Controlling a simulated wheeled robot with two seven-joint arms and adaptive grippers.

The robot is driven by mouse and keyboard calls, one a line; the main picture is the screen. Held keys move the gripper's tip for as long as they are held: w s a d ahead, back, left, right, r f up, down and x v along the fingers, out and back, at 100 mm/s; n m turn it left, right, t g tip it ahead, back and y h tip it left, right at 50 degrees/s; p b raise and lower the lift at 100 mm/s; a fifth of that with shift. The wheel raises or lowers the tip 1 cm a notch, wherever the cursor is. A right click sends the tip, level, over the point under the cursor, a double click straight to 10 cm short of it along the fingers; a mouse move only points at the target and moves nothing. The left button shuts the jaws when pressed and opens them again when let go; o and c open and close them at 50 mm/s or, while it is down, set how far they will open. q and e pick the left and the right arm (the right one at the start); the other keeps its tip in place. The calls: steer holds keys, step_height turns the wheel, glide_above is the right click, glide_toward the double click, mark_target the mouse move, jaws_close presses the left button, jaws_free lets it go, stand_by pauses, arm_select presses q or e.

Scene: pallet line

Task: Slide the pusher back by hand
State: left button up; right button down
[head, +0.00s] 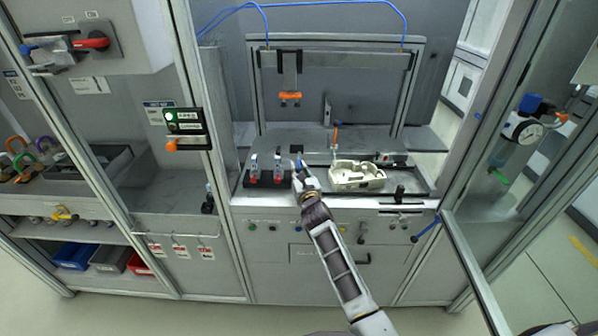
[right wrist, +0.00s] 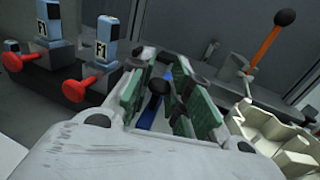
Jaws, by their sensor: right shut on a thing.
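In the head view my right gripper (head: 300,168) reaches in over the front of the machine bed. In the right wrist view its green-padded fingers (right wrist: 160,95) are closed around a black knob (right wrist: 159,86) above a blue bar (right wrist: 149,112). I take this knob and bar to be the pusher. The fingers and palm hide much of it. A beige cast part (head: 357,175) lies on the bed to the right of the gripper; its edge also shows in the right wrist view (right wrist: 270,135). My left gripper is not in view.
Two grey-blue units with red knobs (head: 265,178) stand close on the left. An orange-handled lever (head: 336,133) stands upright behind the cast part. An orange-tipped fixture (head: 290,97) hangs from the crossbar above. An open door frame (head: 465,255) stands at the right.

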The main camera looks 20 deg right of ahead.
steer(key=shift+a, duration=0.15)
steer(key=shift+w+a, duration=0.15)
steer(key=shift+a, duration=0.35)
steer(key=c, duration=1.7)
jaws_free()
steer(key=shift+c, duration=0.2)
steer(key=o, duration=0.4)
steer(key=shift+a, duration=0.15)
steer(key=shift+o, duration=0.2)
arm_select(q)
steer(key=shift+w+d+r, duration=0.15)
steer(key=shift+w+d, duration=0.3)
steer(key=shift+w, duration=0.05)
